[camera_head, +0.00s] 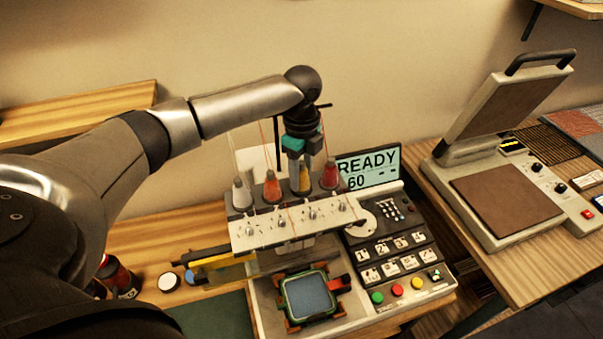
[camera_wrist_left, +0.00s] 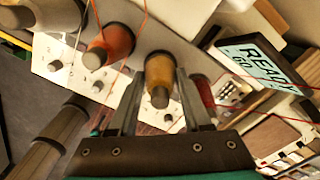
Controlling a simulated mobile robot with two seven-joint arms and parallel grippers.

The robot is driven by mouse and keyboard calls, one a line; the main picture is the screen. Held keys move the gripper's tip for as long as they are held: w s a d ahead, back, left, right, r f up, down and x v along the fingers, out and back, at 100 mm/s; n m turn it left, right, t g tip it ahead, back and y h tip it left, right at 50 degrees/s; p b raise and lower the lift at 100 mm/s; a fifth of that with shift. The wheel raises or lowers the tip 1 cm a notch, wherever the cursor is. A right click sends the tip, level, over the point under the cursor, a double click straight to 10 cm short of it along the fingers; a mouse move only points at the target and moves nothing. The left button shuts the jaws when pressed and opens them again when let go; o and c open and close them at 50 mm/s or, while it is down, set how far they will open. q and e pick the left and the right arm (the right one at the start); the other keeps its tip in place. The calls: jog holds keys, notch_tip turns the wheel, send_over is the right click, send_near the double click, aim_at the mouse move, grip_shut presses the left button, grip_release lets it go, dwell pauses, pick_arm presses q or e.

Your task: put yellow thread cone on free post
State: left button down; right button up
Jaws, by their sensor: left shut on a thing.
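The yellow thread cone (camera_head: 305,181) stands upright in the row on top of the embroidery machine, between the orange cone (camera_head: 272,187) and the red cone (camera_head: 330,175). My left gripper (camera_head: 304,165) comes down from above and is shut on the yellow cone. In the left wrist view the yellow cone (camera_wrist_left: 160,78) sits between the two fingers of my left gripper (camera_wrist_left: 160,100). Whether the cone's base rests fully on the rack is hard to tell. The post under it is hidden. A white cone (camera_head: 241,194) stands at the row's left end. My right gripper is not in view.
Thin red threads run close to the cones and my gripper. The display (camera_head: 369,168) reading READY stands just right of the row. A control panel (camera_head: 398,251) and a green hoop (camera_head: 311,296) lie in front. A heat press (camera_head: 505,190) stands on the right table.

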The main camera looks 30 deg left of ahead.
aim_at(302, 163)
pick_arm(q)
jog(key=shift+f, duration=0.25)
jog(key=shift+f, duration=0.1)
jog(key=shift+c, duration=1.7)
grip_release()
notch_tip(302, 163, up, 12)
jog(key=shift+r+b, duration=0.15)
jog(key=shift+b, duration=0.2)
